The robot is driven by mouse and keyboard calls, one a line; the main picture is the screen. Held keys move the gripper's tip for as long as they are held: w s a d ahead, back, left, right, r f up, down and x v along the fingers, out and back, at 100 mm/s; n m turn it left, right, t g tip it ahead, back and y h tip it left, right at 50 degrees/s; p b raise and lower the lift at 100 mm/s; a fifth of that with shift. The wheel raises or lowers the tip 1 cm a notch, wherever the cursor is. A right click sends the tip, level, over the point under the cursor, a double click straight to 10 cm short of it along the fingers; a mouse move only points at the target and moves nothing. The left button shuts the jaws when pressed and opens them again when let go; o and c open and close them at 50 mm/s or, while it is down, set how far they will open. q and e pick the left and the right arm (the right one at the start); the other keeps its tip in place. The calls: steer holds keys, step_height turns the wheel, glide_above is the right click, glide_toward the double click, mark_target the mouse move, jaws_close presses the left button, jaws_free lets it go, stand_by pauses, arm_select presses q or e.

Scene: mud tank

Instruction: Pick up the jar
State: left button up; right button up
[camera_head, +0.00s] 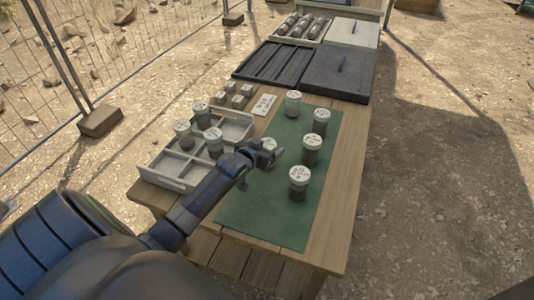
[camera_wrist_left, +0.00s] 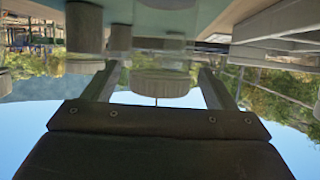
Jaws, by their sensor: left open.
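Several jars with white, marked lids and dark contents stand upright on the green mat (camera_head: 262,215). They include a back jar (camera_head: 293,104), a right jar (camera_head: 320,121), a middle jar (camera_head: 312,149) and a front jar (camera_head: 299,182). Another jar (camera_head: 268,144) is partly hidden by my left gripper (camera_head: 263,157), which is low over the mat. In the left wrist view, which looks upside down, the open fingers of my left gripper (camera_wrist_left: 158,88) have a white-lidded jar (camera_wrist_left: 160,80) between them, with gaps at both sides. My right gripper is out of view.
A pale divided tray (camera_head: 165,183) with several jars stands on the table's left. Small grey blocks (camera_head: 232,91) and a white label card (camera_head: 264,105) lie behind. Bare wood (camera_head: 335,205) runs along the right edge.

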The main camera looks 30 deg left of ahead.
arm_select(q)
steer(key=shift+x, duration=1.35)
steer(key=c, duration=1.3)
